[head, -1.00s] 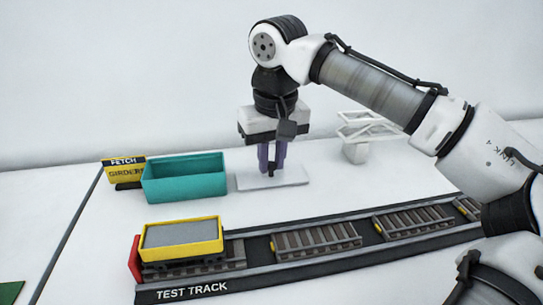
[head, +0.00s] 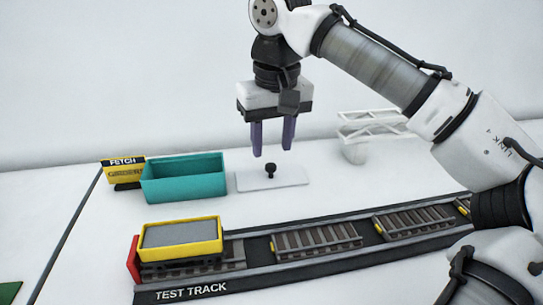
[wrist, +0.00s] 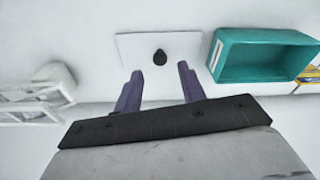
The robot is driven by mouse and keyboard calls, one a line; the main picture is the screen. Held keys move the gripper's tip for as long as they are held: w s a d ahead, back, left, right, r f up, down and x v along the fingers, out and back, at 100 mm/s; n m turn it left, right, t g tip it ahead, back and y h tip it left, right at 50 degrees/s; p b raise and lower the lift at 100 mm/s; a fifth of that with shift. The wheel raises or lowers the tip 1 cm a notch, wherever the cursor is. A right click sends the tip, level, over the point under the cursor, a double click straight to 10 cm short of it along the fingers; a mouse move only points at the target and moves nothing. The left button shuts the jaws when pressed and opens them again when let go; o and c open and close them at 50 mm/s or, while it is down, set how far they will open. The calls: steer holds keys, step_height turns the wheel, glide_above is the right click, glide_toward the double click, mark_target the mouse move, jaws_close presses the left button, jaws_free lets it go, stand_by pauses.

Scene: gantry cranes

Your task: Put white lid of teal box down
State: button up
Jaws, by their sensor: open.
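The white lid (head: 287,179) with a black knob (head: 270,170) lies flat on the white table, right of the teal box. The teal box (head: 185,178) stands open at the top. My gripper (head: 272,152) is open and empty above the lid, its purple fingers apart and clear of the knob. In the wrist view the lid (wrist: 185,45) and its knob (wrist: 159,57) show beyond the spread fingers (wrist: 158,74), with the teal box (wrist: 225,55) to the right.
A yellow wagon (head: 181,239) with a grey top stands on the test track (head: 300,258) in front. A yellow "FETCH" sign (head: 124,172) is left of the box. A white crane-like lattice (head: 370,130) stands at the back right.

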step_height(320, 180, up, 8)
steer(key=shift+s+d, duration=0.2)
steer(key=shift+s, duration=0.25)
steer(key=shift+f, duration=0.1)
